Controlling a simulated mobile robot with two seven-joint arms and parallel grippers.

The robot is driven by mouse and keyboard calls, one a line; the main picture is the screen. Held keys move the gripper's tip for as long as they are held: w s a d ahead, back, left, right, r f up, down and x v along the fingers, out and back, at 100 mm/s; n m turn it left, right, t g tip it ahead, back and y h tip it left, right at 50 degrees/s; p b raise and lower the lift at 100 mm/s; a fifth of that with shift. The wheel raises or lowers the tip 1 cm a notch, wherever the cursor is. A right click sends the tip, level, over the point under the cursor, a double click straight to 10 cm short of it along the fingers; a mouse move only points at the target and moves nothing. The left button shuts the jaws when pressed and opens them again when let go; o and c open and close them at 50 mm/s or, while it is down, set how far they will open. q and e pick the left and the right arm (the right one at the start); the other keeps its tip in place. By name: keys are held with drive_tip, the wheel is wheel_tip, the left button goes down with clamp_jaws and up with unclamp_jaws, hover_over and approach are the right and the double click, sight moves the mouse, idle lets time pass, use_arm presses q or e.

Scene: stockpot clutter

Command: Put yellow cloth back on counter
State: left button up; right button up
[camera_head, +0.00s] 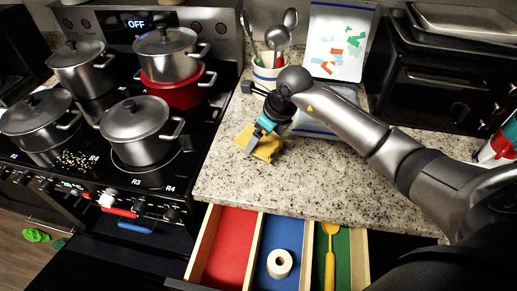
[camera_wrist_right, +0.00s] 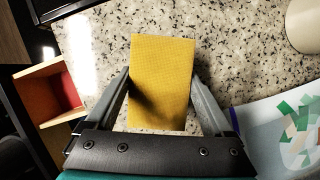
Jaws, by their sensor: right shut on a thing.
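The yellow cloth (camera_head: 265,148) is at the granite counter (camera_head: 300,185), near its left edge beside the stove. In the right wrist view the cloth (camera_wrist_right: 163,70) is a flat yellow rectangle between the two fingers. My right gripper (camera_head: 256,143) comes in from the right and points down at the counter, shut on the cloth. It also shows in the right wrist view (camera_wrist_right: 160,80). I cannot tell whether the cloth rests on the counter or is held just above it. My left gripper is not in view.
An open drawer (camera_head: 310,235) below holds a white roll (camera_head: 280,263) and a yellow utensil (camera_head: 330,255). A utensil crock (camera_head: 266,75) stands behind the gripper. Several pots cover the stove (camera_head: 185,195) at left. A black oven (camera_head: 440,80) stands right. The front counter is clear.

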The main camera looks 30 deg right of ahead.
drive_tip(key=shift+f, duration=2.2)
drive_tip(key=o, duration=0.9)
drive_tip(key=shift+f+b, duration=0.15)
drive_tip(key=shift+b, duration=0.15)
drive_tip(key=shift+d+r, duration=0.1)
drive_tip(key=shift+r, duration=0.35)
drive_tip(key=v, duration=1.1)
drive_tip(key=shift+s+r+p, duration=0.2)
drive_tip(key=shift+p, duration=0.15)
